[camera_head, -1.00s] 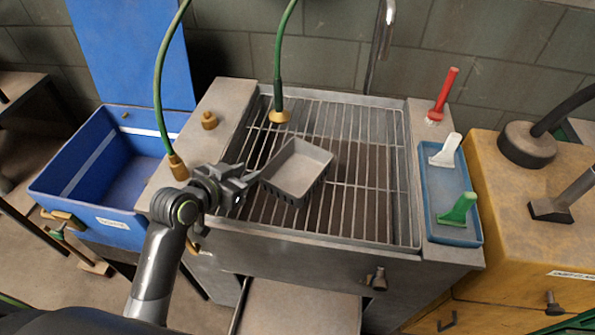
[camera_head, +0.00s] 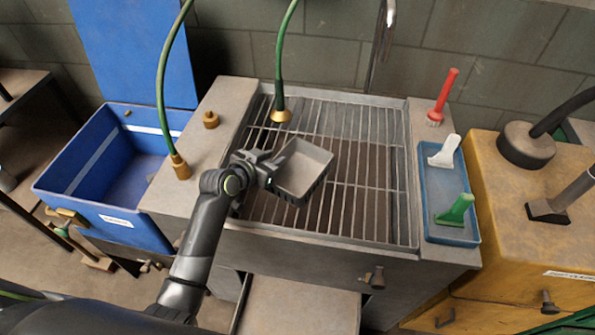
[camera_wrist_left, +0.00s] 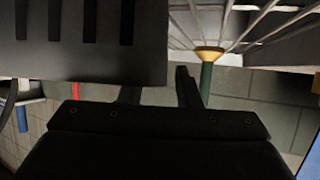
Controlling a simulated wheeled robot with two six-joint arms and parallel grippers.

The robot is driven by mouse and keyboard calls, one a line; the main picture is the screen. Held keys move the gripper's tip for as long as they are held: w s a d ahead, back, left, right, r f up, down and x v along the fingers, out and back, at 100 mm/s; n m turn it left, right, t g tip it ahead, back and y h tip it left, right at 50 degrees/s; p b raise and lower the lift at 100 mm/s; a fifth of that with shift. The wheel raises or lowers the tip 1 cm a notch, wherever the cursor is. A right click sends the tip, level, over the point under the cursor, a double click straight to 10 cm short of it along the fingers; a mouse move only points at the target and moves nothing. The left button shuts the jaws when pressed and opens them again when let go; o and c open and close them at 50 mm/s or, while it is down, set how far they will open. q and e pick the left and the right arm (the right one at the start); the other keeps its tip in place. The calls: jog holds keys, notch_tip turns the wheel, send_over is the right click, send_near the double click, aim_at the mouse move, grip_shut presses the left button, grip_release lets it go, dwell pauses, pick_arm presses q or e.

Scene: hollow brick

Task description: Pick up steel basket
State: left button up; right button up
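The steel basket (camera_head: 303,172) is a small grey tray with slotted sides, on the wire rack of the sink, left of its middle. My left gripper (camera_head: 277,166) is at the basket's left side and hides part of its rim. In the left wrist view the slotted basket wall (camera_wrist_left: 88,45) fills the upper left. The fingers of my left gripper (camera_wrist_left: 160,92) stand apart there. One finger is partly hidden behind the wall, the other is just beyond its edge. I cannot tell whether they touch it. My right gripper is not in view.
The wire rack (camera_head: 365,180) is bare to the right. A green hose (camera_head: 281,75) with a brass end hangs just behind the basket, another hose (camera_head: 163,100) to the left. A blue tub (camera_head: 90,185) is at left, a blue tray (camera_head: 447,200) with scrapers at right.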

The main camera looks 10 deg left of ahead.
pick_arm(q)
jog(key=shift+w+d+f, duration=0.25)
jog(key=shift+w+f, duration=0.1)
jog(key=shift+w, duration=0.25)
grip_shut()
jog(key=shift+r, duration=0.1)
